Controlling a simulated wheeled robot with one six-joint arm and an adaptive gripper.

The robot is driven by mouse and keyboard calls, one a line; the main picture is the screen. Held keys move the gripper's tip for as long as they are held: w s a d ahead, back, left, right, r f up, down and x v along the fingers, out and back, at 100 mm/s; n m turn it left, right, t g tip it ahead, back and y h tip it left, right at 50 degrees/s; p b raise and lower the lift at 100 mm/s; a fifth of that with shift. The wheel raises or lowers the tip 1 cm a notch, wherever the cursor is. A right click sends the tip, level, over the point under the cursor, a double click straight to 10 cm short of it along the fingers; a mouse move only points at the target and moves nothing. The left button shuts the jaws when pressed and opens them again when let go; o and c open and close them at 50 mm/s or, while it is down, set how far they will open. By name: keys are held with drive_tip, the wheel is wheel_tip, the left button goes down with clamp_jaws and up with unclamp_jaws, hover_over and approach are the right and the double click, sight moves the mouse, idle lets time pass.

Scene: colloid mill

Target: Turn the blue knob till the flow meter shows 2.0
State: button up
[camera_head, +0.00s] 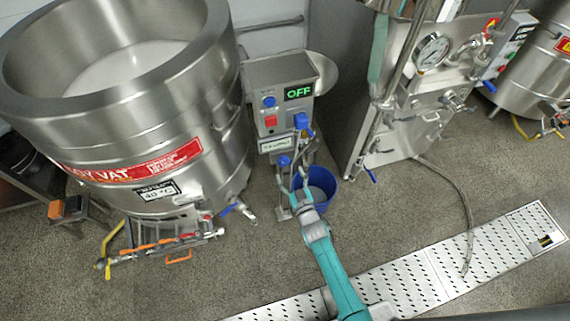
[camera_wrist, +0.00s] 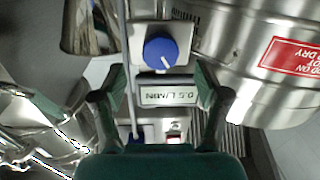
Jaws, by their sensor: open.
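The blue knob (camera_wrist: 160,53) has a white pointer mark and sits on a pale square plate in the wrist view. In the head view it is the lower blue knob (camera_head: 284,161), just below the flow meter (camera_head: 275,144). In the wrist view the flow meter (camera_wrist: 168,95) appears to read 0.5 L/MIN. My gripper (camera_head: 294,176) is in front of the knob, fingers spread. In the wrist view my gripper (camera_wrist: 160,80) is open, its fingers left and right of the meter, apart from the knob and holding nothing.
A control box (camera_head: 280,75) above carries an OFF display (camera_head: 298,93), a blue button (camera_head: 268,101), a red button (camera_head: 271,120) and another blue knob (camera_head: 301,122). A blue bucket (camera_head: 325,195) stands below. A large steel vat (camera_head: 130,130) is left, a steel machine (camera_head: 400,110) right.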

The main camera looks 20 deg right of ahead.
sight(285, 164)
drive_tip(key=shift+w+a, duration=0.2)
drive_tip(key=shift+w, duration=2.45)
drive_tip(key=c, duration=1.2)
drive_tip(key=shift+o, duration=0.2)
